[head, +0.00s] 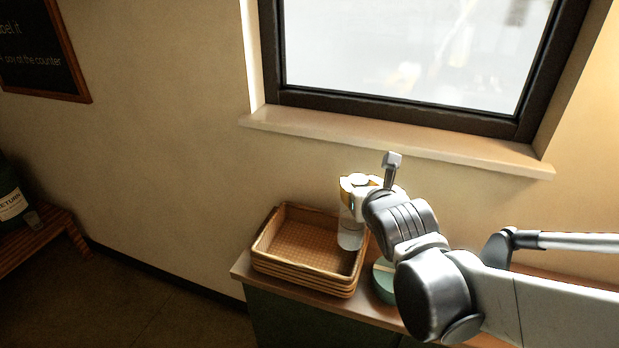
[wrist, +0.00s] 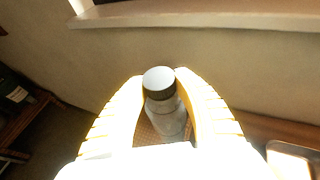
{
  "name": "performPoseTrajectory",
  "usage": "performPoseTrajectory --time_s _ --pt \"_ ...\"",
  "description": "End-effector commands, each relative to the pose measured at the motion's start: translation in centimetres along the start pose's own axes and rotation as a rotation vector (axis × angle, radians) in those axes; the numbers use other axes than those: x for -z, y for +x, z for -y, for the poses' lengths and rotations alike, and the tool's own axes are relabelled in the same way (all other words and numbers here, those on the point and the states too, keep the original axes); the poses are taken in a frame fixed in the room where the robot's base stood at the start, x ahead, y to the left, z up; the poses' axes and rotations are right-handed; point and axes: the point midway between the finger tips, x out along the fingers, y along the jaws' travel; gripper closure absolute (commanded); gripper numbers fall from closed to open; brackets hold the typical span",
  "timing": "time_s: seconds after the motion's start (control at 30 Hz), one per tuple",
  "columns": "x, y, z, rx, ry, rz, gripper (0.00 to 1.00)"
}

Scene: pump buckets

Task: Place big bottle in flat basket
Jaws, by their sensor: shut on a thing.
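The big bottle (head: 350,232) is clear with a pale cap; its dark-rimmed cap also shows in the wrist view (wrist: 159,83). My gripper (head: 358,184) is shut on the upper part of the bottle, with yellow fingers on both sides of it in the wrist view (wrist: 160,100). The bottle is upright at the right side of the flat basket (head: 285,220), a shallow woven brown tray on the counter. In the wrist view, woven basket floor shows around the bottle's lower part. I cannot tell whether the bottle's base touches the basket.
A green round container (head: 384,281) stands on the counter (head: 240,267) right of the basket, partly behind my arm. The wall and window sill (head: 400,143) are behind. The left part of the basket is empty. A wooden bench (head: 40,238) stands far left.

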Motion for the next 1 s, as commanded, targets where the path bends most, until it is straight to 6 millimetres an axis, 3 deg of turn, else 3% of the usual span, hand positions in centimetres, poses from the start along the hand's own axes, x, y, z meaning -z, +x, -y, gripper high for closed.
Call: performPoseTrajectory --time_s 0.2,0.3,0.7,0.8,1.0 --pt "-1.2 2.1 1.7 0.022 0.006 -0.002 1.00" --pt "-0.9 2.9 1.4 0.024 0.005 -0.003 1.00" --pt "3.1 7.9 -7.0 0.021 0.002 -0.003 1.00" --pt "3.6 8.7 -8.3 0.022 0.004 -0.003 1.00" --pt "4.3 9.3 -9.0 0.025 0.006 -0.003 1.00"
